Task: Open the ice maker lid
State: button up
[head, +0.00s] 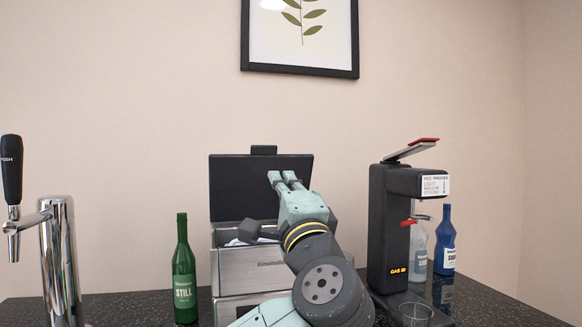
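The ice maker (240,268) is a silver metal box on the dark counter in the head view. Its black lid (232,185) stands upright at the back, with a small tab on its top edge. My gripper (282,177) is in front of the lid, its fingers pointing up toward the lid's face. The two fingers are a little apart with nothing visible between them. I cannot tell whether they touch the lid. My arm hides the right part of the ice maker, and only a little of its open top shows.
A green bottle (184,275) stands close to the ice maker's left. A chrome tap (60,260) is at far left. A black soda machine (385,235) stands at right, with a glass (415,314) in front. Clear and blue (445,243) bottles stand behind it.

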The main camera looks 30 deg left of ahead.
aim_at(265, 147)
jog(key=p+x, duration=0.6)
jog(key=x, duration=0.7)
jog(key=shift+a+r+p, duration=0.2)
jog(key=shift+a+p, duration=0.05)
jog(key=shift+p, duration=0.1)
grip_shut()
jog(key=shift+w+a, duration=0.1)
jog(key=shift+f, duration=0.1)
jog(key=shift+a+b, duration=0.1)
jog(key=shift+b, duration=0.25)
